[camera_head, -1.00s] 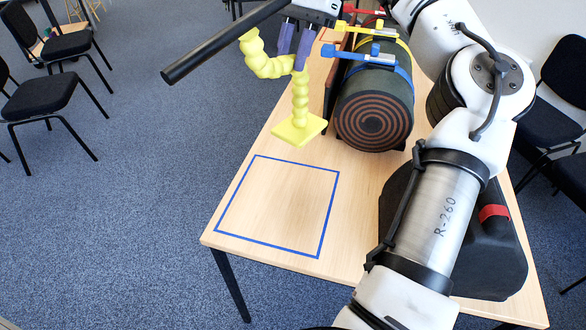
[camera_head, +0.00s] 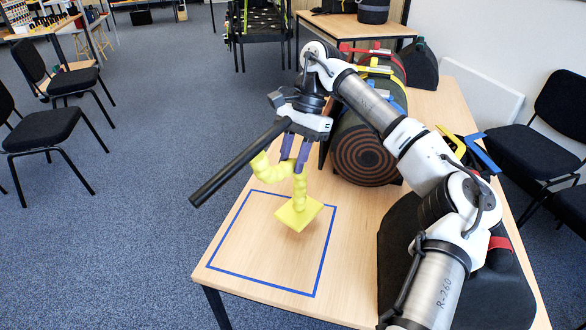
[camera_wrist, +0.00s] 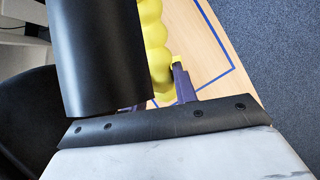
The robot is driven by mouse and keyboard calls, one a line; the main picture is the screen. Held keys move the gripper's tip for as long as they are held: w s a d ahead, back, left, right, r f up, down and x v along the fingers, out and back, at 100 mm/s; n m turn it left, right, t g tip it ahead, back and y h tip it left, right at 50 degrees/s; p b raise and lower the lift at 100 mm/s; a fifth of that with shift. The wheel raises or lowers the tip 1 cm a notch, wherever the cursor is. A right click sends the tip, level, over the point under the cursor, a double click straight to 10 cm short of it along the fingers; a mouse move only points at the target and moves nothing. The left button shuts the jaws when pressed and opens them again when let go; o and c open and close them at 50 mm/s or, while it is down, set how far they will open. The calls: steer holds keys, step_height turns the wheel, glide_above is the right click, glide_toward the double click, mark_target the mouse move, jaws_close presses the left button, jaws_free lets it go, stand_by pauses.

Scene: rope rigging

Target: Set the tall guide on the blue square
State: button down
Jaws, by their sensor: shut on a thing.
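The tall guide (camera_head: 299,192) is a yellow beaded stem on a flat square foot, with a curved arm at its top left. It is upright, and its foot appears to be above the upper right part of the blue square (camera_head: 213,268); I cannot tell whether it touches the table. My gripper (camera_head: 294,166), with purple fingers, is shut on the stem near its top. In the wrist view the guide (camera_wrist: 157,50) is partly hidden behind a black bar, and part of the blue outline (camera_wrist: 214,77) shows beyond it.
A dark roll with a spiral end (camera_head: 368,158) stands on the table (camera_head: 352,255) behind and right of the guide. Coloured straps lie over it. A black block (camera_head: 410,275) sits at the right. The square's left part is clear.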

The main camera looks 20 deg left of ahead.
steer(key=shift+f, duration=1.75)
steer(key=c, duration=1.1)
jaws_free()
steer(key=shift+f, duration=0.1)
steer(key=shift+r, duration=0.25)
steer(key=v, duration=1.1)
steer(key=shift+w+r+p, duration=0.2)
steer(key=shift+r+p, duration=0.15)
steer(key=shift+p, duration=0.05)
steer(key=shift+d, duration=0.1)
